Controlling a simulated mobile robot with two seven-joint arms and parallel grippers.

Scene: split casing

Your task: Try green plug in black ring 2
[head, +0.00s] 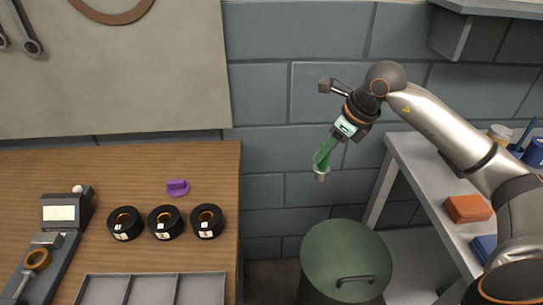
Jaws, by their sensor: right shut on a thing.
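My right gripper (335,140) reaches in from the right and points down and left, high over open floor right of the wooden bench. It is shut on the green plug (323,156), which hangs tilted below it with a grey cylindrical end (321,173). The fingers partly hide the plug's top. Three black rings stand in a row on the bench: a left one (124,224), a middle one (166,223) and a right one (207,221). Each has a copper-coloured bore and a white label too small to read surely. My left gripper is not in view.
A purple plug (177,188) lies behind the rings. A grey divided tray (152,276) is in front of them. A device with a display (60,213) stands left. A green lidded bin (345,258) is below the gripper. A side table (423,180) holds an orange block (467,208).

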